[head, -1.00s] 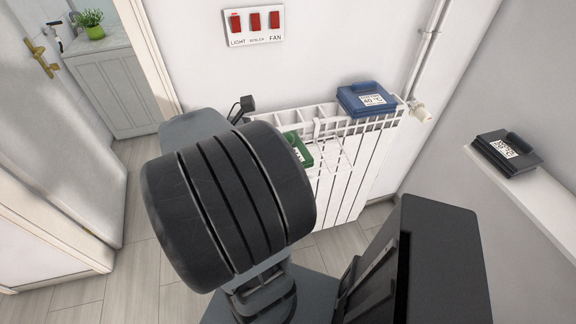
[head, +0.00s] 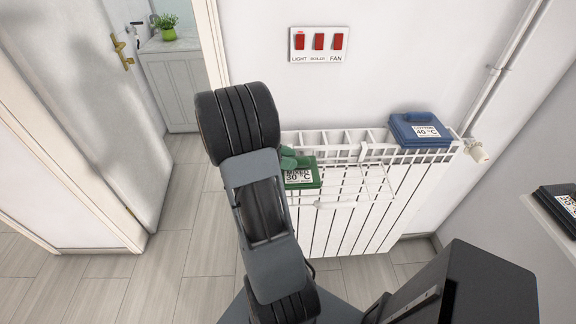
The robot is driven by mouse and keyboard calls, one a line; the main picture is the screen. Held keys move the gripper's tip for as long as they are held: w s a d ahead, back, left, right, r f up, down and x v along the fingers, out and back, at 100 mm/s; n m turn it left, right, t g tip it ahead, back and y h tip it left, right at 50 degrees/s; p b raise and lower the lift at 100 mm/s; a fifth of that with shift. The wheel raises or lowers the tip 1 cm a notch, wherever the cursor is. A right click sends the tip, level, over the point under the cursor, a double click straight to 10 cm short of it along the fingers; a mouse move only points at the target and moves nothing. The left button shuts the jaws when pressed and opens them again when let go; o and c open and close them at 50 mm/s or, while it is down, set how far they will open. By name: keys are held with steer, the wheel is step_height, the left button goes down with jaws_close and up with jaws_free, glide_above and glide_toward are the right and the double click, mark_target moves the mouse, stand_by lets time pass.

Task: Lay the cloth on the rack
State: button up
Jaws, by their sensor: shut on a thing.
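A green cloth-like block (head: 301,175) with a white label reading "MIXED 30 °C" shows at the left end of the radiator front, partly behind my arm. A rounded green part sits on top of it. The white wire rack (head: 345,193) hangs on the radiator's front, just right of the green piece. I cannot tell whether the green piece touches the rack or is held. My gripper is hidden behind my own arm. A blue piece (head: 418,131) labelled "40 °C" lies on the radiator top at the right.
The white radiator (head: 393,210) stands against the wall, its valve (head: 479,153) at the right. A black labelled piece (head: 563,203) lies on a ledge at the right edge. A switch panel (head: 318,44) is above. An open door (head: 95,95) and clear floor are left.

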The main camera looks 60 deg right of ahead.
steer(key=f, duration=0.3)
steer(key=shift+w+d+f, duration=0.1)
steer(key=shift+w+d, duration=0.05)
steer(key=shift+w, duration=0.1)
steer(key=shift+f, duration=0.35)
steer(key=o, duration=0.9)
steer(key=shift+o, duration=0.2)
steer(key=v, duration=1.1)
steer(key=s+a+r+m+t+y, duration=0.1)
steer(key=a+r+m+t+y, duration=0.1)
steer(key=a+t, duration=0.5)
steer(key=s+a+r+m+t+y, duration=0.2)
steer(key=a+m+t+y, duration=0.3)
steer(key=a, duration=1.4)
steer(key=shift+a+t+y+b, duration=0.35)
steer(key=shift+t+y+b, duration=0.1)
steer(key=shift+t, duration=0.95)
